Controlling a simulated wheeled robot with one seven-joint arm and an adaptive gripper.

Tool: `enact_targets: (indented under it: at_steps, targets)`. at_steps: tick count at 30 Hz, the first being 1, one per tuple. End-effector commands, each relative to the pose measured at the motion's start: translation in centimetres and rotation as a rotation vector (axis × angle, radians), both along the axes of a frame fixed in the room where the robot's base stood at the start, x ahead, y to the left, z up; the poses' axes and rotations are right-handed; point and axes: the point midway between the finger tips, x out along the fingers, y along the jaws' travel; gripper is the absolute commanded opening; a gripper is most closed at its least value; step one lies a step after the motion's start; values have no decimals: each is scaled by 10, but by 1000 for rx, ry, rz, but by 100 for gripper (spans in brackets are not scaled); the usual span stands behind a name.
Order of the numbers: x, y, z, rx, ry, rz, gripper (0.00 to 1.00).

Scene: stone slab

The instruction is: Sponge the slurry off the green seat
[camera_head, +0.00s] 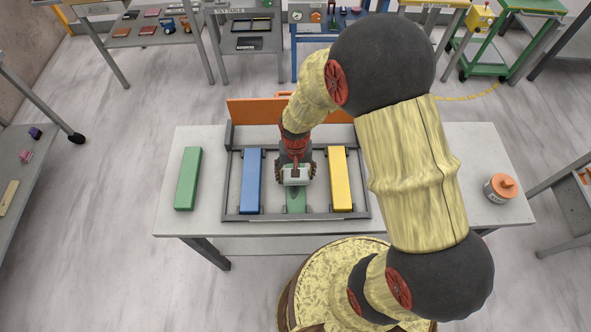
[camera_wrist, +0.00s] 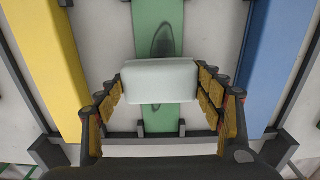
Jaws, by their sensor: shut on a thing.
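The green seat (camera_head: 296,201) is a flat strip in the middle of a grey frame on the table, between a blue bar (camera_head: 252,181) and a yellow bar (camera_head: 341,180). My gripper (camera_head: 296,174) is over the seat, shut on a pale block-shaped sponge (camera_wrist: 160,80). The green seat also shows in the wrist view (camera_wrist: 145,25), running under the sponge. A dark oval smear of slurry (camera_wrist: 163,40) lies on it just past the sponge's upper edge. The sponge hides part of the seat and perhaps of the smear. I cannot tell whether it touches the seat.
A loose green bar (camera_head: 188,178) lies on the table (camera_head: 450,160) left of the grey frame (camera_head: 225,200). An orange panel (camera_head: 255,111) stands along the frame's back. An orange-lidded jar (camera_head: 500,188) stands at the table's right. The table between frame and jar looks clear.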

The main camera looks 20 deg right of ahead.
Motion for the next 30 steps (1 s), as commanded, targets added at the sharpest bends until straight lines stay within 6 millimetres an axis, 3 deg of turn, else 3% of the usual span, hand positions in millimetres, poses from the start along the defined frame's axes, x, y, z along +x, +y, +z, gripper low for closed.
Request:
enact_targets:
  at_steps: [30]
  targets:
    - [-62, 20, -5, 0, 2, 1, 47]
